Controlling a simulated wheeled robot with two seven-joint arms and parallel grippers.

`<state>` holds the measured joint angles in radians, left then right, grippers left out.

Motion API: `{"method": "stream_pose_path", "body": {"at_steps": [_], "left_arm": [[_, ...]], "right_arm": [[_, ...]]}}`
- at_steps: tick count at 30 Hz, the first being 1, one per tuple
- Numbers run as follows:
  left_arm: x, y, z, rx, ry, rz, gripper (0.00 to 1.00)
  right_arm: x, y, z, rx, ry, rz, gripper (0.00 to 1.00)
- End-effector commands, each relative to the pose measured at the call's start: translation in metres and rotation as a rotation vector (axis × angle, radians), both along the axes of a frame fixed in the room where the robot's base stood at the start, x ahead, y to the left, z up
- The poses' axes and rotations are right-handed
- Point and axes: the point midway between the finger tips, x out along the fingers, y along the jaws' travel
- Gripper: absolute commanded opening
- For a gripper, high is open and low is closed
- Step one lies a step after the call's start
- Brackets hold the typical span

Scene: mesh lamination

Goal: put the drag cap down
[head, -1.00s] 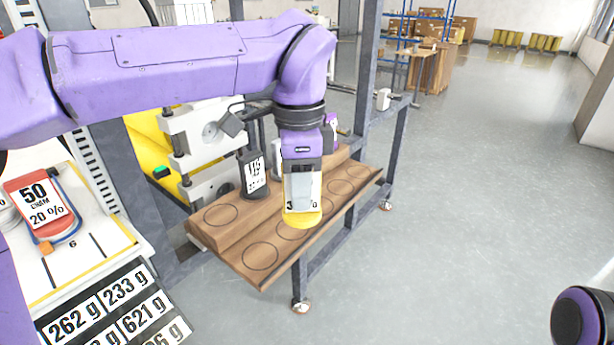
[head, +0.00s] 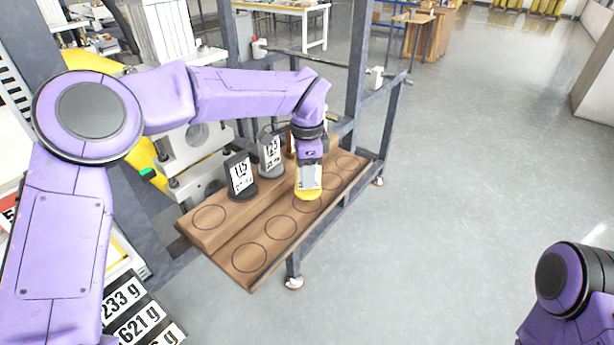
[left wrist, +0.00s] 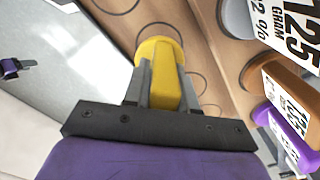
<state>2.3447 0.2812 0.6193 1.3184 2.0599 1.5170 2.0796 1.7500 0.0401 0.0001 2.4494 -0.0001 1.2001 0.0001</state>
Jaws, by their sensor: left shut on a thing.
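A yellow drag cap (head: 308,194) is held in my left gripper (head: 309,178), over the lower front step of the wooden rack (head: 225,235) with its marked circles. In the left wrist view the yellow cap (left wrist: 158,75) sits between the two fingers of the left gripper (left wrist: 155,85), with its round base toward the wood. A circle lies near the cap; I cannot tell whether the base touches the wood. The cap's label is hidden in the head view. My right gripper is not in view; only part of my right arm shows at the lower right.
On the rack's back step stand a black cap marked 115 (head: 240,178), a grey cap (head: 271,155) marked 125, and brown and purple caps (left wrist: 298,146). A dark metal frame post (head: 357,75) rises behind. Open floor lies to the right.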

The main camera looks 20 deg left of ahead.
Motion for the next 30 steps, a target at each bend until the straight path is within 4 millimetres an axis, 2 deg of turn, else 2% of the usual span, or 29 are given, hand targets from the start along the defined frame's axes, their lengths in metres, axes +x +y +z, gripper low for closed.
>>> {"method": "stream_pose_path", "body": {"at_steps": [1, 6, 18, 19, 21, 30], "left_arm": [[0.003, 0.0, -0.005, 0.002, 0.002, -0.001, 0.0], [0.002, 0.0, -0.031, 0.001, 0.0, -0.002, 0.0], [0.002, 0.0, -0.038, 0.0, -0.001, -0.001, 0.0], [0.002, 0.001, -0.038, 0.001, 0.0, -0.001, 0.29], [0.002, 0.001, -0.037, 0.001, 0.0, -0.001, 0.51], [0.002, 0.0, -0.035, 0.001, 0.0, -0.001, 0.51]], "right_arm": [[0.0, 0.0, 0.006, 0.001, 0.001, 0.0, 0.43], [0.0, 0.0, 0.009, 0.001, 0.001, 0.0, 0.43], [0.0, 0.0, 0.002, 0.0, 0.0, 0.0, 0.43], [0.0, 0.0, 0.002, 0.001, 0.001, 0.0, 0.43], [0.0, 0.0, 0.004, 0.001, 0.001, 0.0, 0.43], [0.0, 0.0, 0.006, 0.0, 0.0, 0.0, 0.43]]}}
